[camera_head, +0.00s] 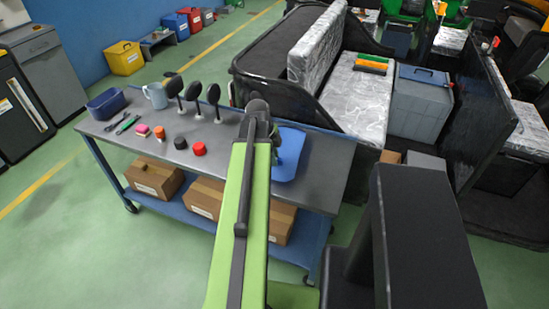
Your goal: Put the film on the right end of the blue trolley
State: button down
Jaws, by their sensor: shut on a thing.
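The blue trolley (330,172) has a grey metal top and a blue lower shelf. My green arm reaches up over it from the bottom of the picture. My gripper (273,138) is at the arm's far end, above the right half of the top, with its fingertips mostly hidden. It is shut on a flat, bright blue piece that looks like the film (291,168). The film hangs just right of the arm, over the right part of the top. I cannot tell whether its lower edge touches the metal. The top's right end is bare.
Black mirrors (213,97), a mug (157,96), a blue bin (105,104), a red cap (199,149) and a black cap (180,143) stand on the trolley's left and middle. Boxes (153,178) sit below. A rickshaw with wrapped seats (355,98) stands close behind.

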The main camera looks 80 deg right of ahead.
jog(key=shift+f+b, duration=1.35)
jog(key=shift+f, duration=0.25)
jog(key=c, duration=1.3)
grip_release()
jog(key=shift+r, duration=0.1)
jog(key=shift+c, duration=0.2)
jog(key=p+v, duration=1.7)
jog(key=shift+r, duration=0.25)
jog(key=shift+a+f, duration=0.1)
